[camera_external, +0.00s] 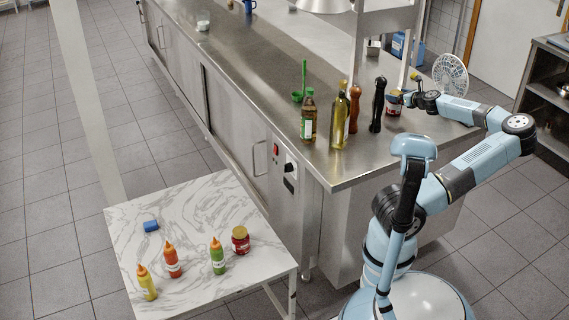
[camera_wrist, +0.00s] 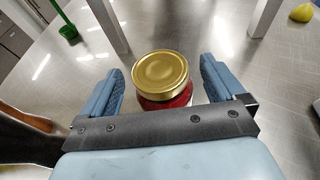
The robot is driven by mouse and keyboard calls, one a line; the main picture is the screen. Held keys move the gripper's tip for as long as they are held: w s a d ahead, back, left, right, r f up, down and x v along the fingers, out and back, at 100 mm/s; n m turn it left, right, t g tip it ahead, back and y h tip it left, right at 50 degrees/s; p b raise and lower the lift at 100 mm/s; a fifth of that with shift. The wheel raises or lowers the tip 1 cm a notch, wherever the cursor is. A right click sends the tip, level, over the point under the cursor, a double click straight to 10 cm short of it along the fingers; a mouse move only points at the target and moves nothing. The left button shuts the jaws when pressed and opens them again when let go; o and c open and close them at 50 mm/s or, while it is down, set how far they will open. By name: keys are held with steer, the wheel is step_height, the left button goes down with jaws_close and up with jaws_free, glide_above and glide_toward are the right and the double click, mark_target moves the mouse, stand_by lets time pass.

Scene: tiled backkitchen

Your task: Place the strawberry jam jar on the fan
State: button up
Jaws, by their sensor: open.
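A jar with a gold lid and red contents, which looks like the strawberry jam jar (camera_external: 393,107), stands upright on the steel counter. In the wrist view the jar (camera_wrist: 163,75) sits between the two blue fingers of my gripper (camera_wrist: 160,85). The fingers are open, with a visible gap on each side of the lid. In the external view my gripper (camera_external: 406,99) is at the jar and partly covers it. The fan (camera_external: 450,75) is white and round, and is at the counter's right end behind my arm. Its base is hidden.
A dark pepper mill (camera_external: 378,105), a brown mill (camera_external: 354,107) and an oil bottle (camera_external: 340,117) stand left of the jar. Shelf posts rise behind. A similar red jar (camera_external: 240,240) and sauce bottles stand on the marble table (camera_external: 190,210).

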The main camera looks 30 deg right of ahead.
steer(key=v, duration=0.8)
steer(key=shift+s, duration=0.35)
steer(key=shift+r, duration=0.15)
